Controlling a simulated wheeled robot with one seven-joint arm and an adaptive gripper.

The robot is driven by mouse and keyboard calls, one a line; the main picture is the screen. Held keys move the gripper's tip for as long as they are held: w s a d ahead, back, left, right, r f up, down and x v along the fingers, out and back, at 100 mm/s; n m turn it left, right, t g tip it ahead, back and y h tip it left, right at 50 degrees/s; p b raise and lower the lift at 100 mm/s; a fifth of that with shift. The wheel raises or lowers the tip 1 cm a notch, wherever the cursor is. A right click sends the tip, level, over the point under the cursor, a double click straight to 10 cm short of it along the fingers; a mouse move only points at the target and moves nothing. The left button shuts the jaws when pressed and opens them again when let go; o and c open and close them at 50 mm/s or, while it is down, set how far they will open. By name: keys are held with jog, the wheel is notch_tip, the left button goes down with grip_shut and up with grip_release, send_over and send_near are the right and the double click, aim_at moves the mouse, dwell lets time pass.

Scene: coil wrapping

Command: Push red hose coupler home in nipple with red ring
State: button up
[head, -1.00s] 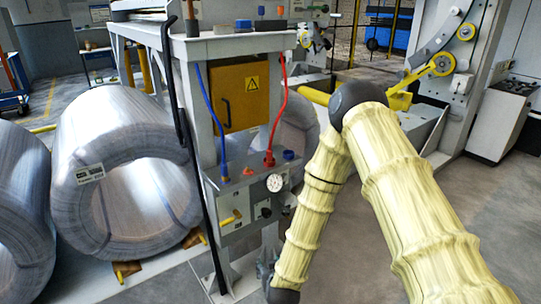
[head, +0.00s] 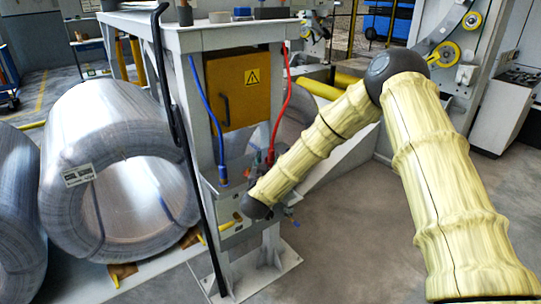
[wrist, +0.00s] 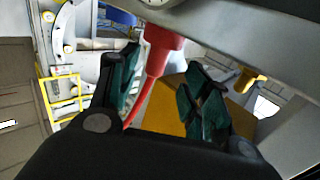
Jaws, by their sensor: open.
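The red hose coupler (wrist: 163,48) shows large in the wrist view, at the panel's edge, with its thin red hose (wrist: 139,100) trailing down in the picture. My gripper (wrist: 161,62) is open, with one dark green finger on each side of the coupler and gaps visible beside it. In the head view the red hose (head: 280,112) drops to the panel, where my wrist and forearm hide most of the coupler. The nipple and its red ring cannot be made out, so how far the coupler sits on it cannot be told.
A blue hose with coupler (head: 223,172) stands on the panel's left. A yellow cabinet (head: 228,100) with a warning sign is behind. A black upright bar (head: 182,130) and large wire coils (head: 75,185) are left. A yellow fitting (wrist: 250,81) is near my right finger.

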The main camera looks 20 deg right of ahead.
aim_at(271, 154)
jog(key=shift+w+d+r, duration=0.2)
jog(key=shift+w+d, duration=0.25)
jog(key=shift+w, duration=0.2)
jog(key=shift+p+x, duration=0.6)
jog(key=shift+x, duration=1.45)
jog(key=shift+d+f, duration=0.1)
jog(key=shift+d, duration=0.05)
jog(key=shift+c, duration=0.5)
grip_shut()
